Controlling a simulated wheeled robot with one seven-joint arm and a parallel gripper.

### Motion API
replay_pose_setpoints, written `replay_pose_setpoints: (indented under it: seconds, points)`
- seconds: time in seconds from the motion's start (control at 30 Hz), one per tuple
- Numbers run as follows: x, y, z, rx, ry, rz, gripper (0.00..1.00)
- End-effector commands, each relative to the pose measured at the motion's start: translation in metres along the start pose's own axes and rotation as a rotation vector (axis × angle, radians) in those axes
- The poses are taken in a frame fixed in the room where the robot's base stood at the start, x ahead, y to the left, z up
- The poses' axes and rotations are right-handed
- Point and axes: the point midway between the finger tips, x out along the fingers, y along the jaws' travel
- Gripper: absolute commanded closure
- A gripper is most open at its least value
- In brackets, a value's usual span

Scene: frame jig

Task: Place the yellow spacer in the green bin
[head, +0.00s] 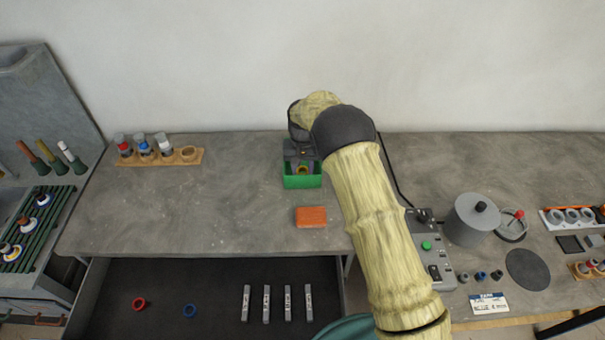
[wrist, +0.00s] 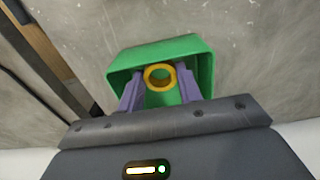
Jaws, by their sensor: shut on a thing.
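The yellow spacer (wrist: 147,73) is a ring held between the two purple fingers of my gripper (wrist: 160,80) in the wrist view. The green bin (wrist: 203,52) is an open box behind and around the ring in that view. In the head view the green bin (head: 303,182) stands on the grey bench, with my gripper (head: 303,166) directly over its opening and the yellow spacer (head: 303,170) small between the fingers. I cannot tell from these views how far the ring is above the bin floor.
An orange block (head: 311,217) lies in front of the bin. A wooden rack (head: 188,157) with several capped pieces stands at the left. Below, an open drawer (head: 215,285) holds rings and metal bars. A control box (head: 428,250) and grey canister (head: 470,225) stand at right.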

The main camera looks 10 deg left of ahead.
Motion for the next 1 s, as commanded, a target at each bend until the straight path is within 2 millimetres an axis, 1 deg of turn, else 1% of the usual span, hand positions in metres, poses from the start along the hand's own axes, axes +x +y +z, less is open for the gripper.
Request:
replay_pose_setpoints:
  seconds: [0.17,0.27,0.5,0.53,0.9,0.93,1.0]
  points:
    - [0.000,0.000,0.000,0.000,0.001,0.000,0.87]
    - [0.003,0.000,0.000,0.000,-0.001,0.000,0.87]
    - [0.033,0.000,0.001,0.000,-0.002,0.001,0.87]
    - [0.035,0.000,0.000,0.000,-0.001,0.001,0.87]
    - [0.040,0.000,0.000,0.000,0.001,0.000,0.87]
    - [0.040,0.000,0.000,0.000,0.001,0.000,0.63]
    - [0.039,0.000,0.000,0.000,0.001,0.000,0.49]
